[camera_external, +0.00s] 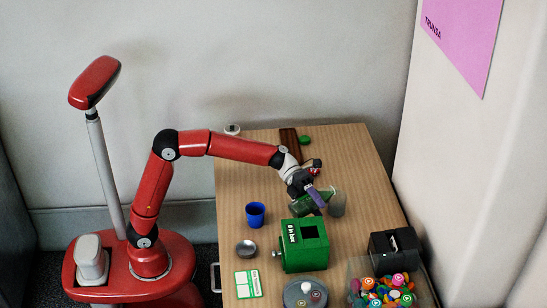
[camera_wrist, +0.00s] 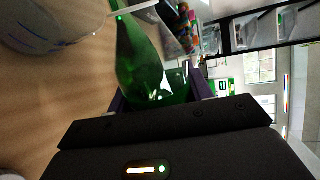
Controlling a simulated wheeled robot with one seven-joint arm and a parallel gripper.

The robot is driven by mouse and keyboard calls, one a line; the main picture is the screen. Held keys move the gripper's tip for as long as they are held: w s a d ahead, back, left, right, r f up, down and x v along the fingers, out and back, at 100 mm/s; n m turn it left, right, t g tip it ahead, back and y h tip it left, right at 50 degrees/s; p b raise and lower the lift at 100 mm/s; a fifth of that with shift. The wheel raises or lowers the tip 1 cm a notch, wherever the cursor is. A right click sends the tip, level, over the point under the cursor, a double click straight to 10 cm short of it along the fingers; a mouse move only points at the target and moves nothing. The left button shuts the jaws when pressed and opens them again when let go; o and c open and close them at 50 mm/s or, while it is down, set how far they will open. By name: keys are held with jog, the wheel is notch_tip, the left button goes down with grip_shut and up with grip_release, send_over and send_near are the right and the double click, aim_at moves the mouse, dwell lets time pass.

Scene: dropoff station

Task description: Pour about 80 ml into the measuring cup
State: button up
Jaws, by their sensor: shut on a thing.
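My gripper (camera_external: 316,199) is shut on a green glass bottle (camera_external: 325,197), over the table's right side. The bottle is tilted well over, with its neck toward the clear measuring cup (camera_external: 337,207). In the wrist view the bottle (camera_wrist: 145,65) lies between my jaws (camera_wrist: 160,98), its neck at the top edge. The measuring cup (camera_wrist: 50,22) is at the upper left there, close to the neck and partly cut off. A thin pale streak shows by the neck; I cannot tell whether it is liquid or the cup's rim. The level in the cup is unclear.
A green box (camera_external: 304,246) stands in front of the bottle on the wooden table (camera_external: 235,180). A blue cup (camera_external: 255,214) and a metal bowl (camera_external: 246,248) are to the left. A bin of colourful pieces (camera_external: 372,270) and a black device (camera_external: 394,248) are at the front right.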

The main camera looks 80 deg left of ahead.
jog(key=shift+p, duration=0.65)
jog(key=shift+s+d+n+p, duration=0.2)
jog(key=shift+s+n+p, duration=0.2)
jog(key=shift+p, duration=0.1)
dwell(0.7)
jog(key=shift+w+r+n+g, duration=0.1)
jog(key=shift+r+n+g, duration=0.2)
jog(key=shift+r+n, duration=0.1)
dwell(1.5)
